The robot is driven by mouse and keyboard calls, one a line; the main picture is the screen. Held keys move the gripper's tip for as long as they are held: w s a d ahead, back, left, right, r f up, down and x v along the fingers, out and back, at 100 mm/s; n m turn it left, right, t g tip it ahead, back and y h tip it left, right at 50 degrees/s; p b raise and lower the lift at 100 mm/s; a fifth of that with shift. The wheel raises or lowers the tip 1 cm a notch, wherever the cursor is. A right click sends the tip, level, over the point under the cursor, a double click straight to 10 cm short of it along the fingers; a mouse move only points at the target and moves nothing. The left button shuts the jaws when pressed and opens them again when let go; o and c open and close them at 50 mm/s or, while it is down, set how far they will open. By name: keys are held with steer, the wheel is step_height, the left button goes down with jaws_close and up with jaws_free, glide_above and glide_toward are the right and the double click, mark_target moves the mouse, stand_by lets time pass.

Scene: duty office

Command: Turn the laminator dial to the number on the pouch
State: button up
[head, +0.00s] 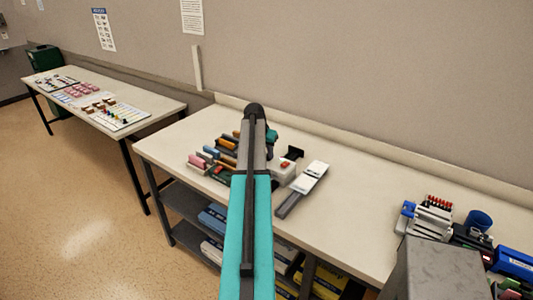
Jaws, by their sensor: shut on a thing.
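My arm reaches over the long worktable and covers the middle of the view. My gripper is hidden behind it, so I cannot see the jaws or what is between them. Just right of my arm stands a small white device (284,174) with a red-orange part on top. Beside it lies a long flat white and grey thing (314,174). I cannot tell whether either is the laminator. No dial, pouch or number can be made out.
Orange, blue and pink items (213,157) stand left of my arm on the worktable (350,225). A white rack (430,216), a blue cup (479,220) and a blue box (514,263) are at right. Bare tabletop lies between. A second table (165,103) stands at left.

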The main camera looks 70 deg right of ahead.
steer(key=shift+n, duration=0.3)
steer(key=shift+s+n+t+b, duration=0.15)
steer(key=shift+n+t+b, duration=0.45)
steer(key=shift+n+b, duration=0.5)
steer(key=shift+s+n+t+b, duration=0.1)
steer(key=shift+n+t+b, duration=0.4)
steer(key=shift+n, duration=0.9)
steer(key=o, duration=1.1)
steer(key=shift+c, duration=0.2)
steer(key=shift+r, duration=0.15)
steer(key=b+v, duration=0.3)
steer(key=v, duration=1)
steer(key=shift+r+b, duration=0.3)
steer(key=shift+b, duration=0.05)
